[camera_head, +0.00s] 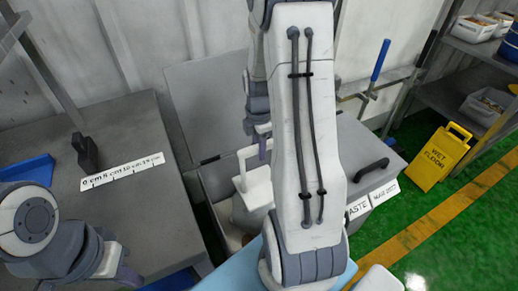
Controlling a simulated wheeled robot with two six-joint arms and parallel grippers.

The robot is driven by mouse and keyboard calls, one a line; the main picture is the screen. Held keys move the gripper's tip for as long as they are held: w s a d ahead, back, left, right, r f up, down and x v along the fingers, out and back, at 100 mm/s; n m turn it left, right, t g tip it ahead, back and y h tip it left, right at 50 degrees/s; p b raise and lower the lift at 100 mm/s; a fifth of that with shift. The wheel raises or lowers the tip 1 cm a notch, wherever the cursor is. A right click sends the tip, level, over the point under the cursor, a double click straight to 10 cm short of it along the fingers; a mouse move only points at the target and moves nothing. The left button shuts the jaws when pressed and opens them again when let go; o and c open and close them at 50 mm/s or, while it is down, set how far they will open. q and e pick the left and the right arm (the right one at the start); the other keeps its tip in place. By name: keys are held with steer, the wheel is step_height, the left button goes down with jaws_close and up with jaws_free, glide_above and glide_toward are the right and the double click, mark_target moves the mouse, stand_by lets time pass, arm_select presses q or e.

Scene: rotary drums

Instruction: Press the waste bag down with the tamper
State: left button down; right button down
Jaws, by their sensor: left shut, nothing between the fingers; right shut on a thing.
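A white tamper (257,193) with a loop-like handle is in or just over the open waste bin (207,190) at the middle. My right gripper (263,148) is shut on the tamper's handle; my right arm hides part of both. A pale grey shape, perhaps the waste bag (243,217), shows under the tamper plate. I cannot tell whether the plate touches it. My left gripper (128,275) is at the lower left, beside the grey table's front, shut and empty.
The bin's grey lid (215,100) stands open against the wall. A closed lid with a black handle (371,170) is to the right. The grey table (135,215) holds a ruler strip (123,171) and a black block (84,153). A yellow wet-floor sign (441,157) stands on the green floor.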

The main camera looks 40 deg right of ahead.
step_height(320, 180, up, 13)
steer(key=p, duration=1.2)
steer(key=shift+r, duration=0.2)
steer(key=w+a+f+m, duration=0.1)
steer(key=a+f+m, duration=0.4)
steer(key=a+m, duration=0.2)
steer(key=w+a+f+m, duration=0.1)
steer(key=a+f+m, duration=0.4)
steer(key=a+m, duration=0.3)
steer(key=shift+w+a, duration=0.4)
steer(key=shift+a, duration=0.65)
steer(key=shift+s, duration=0.1)
